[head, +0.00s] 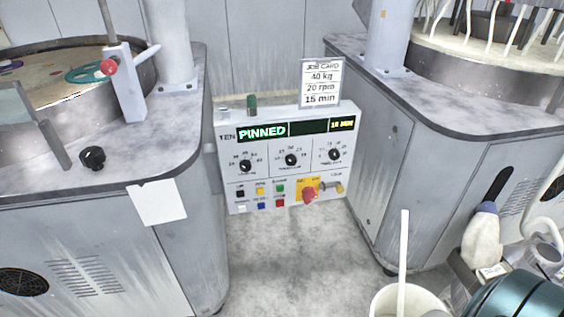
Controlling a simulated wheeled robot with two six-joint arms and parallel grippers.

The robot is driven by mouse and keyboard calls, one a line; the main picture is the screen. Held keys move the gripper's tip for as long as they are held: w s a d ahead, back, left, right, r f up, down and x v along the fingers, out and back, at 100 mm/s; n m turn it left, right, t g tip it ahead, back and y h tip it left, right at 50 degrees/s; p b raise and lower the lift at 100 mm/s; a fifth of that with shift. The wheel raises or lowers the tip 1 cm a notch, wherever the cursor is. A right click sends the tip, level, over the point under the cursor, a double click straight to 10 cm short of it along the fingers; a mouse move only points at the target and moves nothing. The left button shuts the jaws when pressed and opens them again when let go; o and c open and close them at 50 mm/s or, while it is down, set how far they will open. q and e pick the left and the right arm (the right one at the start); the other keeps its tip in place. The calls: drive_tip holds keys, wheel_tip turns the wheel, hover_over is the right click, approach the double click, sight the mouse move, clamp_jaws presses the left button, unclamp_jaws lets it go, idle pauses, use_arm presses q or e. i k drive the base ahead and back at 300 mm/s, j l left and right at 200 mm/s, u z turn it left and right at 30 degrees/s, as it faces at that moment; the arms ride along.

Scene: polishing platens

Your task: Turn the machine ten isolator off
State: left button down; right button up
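The control panel (230,172) marked TEN stands between two grey machines. Its green display reads PINNED and an amber one reads 15 MIN. At its lower right a red knob (310,195) sits on a yellow plate (301,184). A small brass-coloured part (338,187) is just right of it. I cannot tell for certain which of these is the isolator, or its position. Three black dials and several small coloured buttons fill the rest of the panel face. Neither of my grippers shows in the head view.
A job card (321,83) stands on the panel top, by a green-capped post (252,104). The left machine (60,225) and right machine (400,165) flank a clear floor gap (280,265). A white bucket (385,302) and a teal cylinder (525,300) are at the lower right.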

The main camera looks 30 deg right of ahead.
sight(309, 194)
drive_tip(key=k+z, duration=0.15)
drive_tip(key=z, duration=1.2)
